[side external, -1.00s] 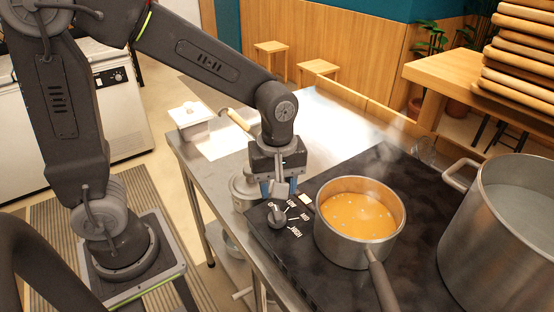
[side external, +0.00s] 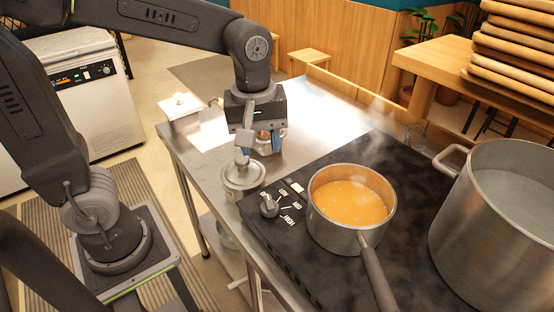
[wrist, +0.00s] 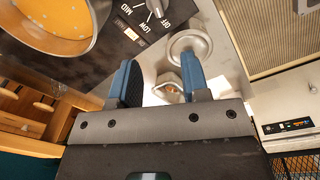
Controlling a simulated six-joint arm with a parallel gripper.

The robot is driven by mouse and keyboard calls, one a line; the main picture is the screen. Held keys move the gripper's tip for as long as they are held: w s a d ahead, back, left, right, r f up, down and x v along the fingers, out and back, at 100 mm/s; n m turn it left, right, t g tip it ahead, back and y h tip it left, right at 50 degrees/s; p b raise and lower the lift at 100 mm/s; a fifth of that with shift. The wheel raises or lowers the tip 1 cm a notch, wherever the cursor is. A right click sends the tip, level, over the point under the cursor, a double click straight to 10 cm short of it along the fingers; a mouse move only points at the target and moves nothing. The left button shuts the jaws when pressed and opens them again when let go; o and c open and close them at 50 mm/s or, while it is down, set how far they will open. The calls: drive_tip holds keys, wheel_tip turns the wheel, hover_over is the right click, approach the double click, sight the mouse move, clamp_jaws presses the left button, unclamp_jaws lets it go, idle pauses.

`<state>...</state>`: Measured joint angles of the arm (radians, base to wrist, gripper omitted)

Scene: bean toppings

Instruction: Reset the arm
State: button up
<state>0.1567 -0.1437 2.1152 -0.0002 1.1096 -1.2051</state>
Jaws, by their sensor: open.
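My gripper (side external: 262,143) is open, its blue fingers pointing down over the steel counter, behind and above a lidded metal canister (side external: 243,178). The fingers also show in the wrist view (wrist: 158,75), with nothing gripped between them. A small container with orange contents (wrist: 168,91) shows below and between them there; in the side view it is partly hidden behind the fingers. The canister's round top (wrist: 190,46) lies just beyond it. The stove knob (side external: 269,206) is in front of my gripper and apart from it.
A steaming saucepan of orange liquid (side external: 350,238) stands on the black stove (side external: 410,195), its handle toward the front. A large steel pot (side external: 490,235) stands at right. A white lidded box (side external: 181,112) sits at the counter's back left. The counter's back right is clear.

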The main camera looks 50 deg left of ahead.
drive_tip(key=s+a+r+m+t, duration=0.2)
drive_tip(key=s+a+m+t, duration=0.2)
drive_tip(key=s+m, duration=0.4)
drive_tip(key=shift+s+a+m+t, duration=0.15)
drive_tip(key=shift+a+m+t, duration=0.25)
drive_tip(key=shift+m, duration=1.6)
drive_tip(key=shift+d+r, duration=0.1)
